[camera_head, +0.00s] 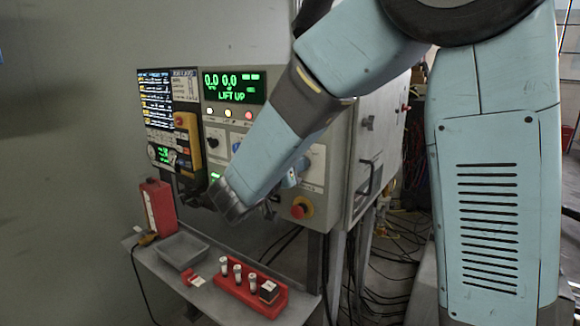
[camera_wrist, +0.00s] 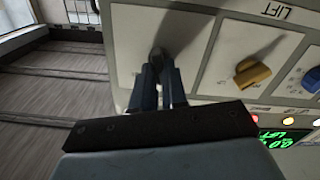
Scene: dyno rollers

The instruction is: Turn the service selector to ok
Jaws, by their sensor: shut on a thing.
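In the wrist view a dark knob (camera_wrist: 157,51) stands on a pale panel plate, at the tips of my two fingers. My gripper (camera_wrist: 164,68) is shut on this knob. The label of the knob and the way it points are hidden by the fingers and shadow, so I cannot read its setting. The panel's display (camera_head: 234,87) reads LIFT UP in green.
A yellow knob (camera_wrist: 252,73) and a blue knob (camera_wrist: 312,80) sit beside the held knob. A red emergency button (camera_head: 299,210) is right of my arm. Below, a shelf holds a grey tray (camera_head: 180,250), a red rack (camera_head: 250,290) and a red box (camera_head: 158,207).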

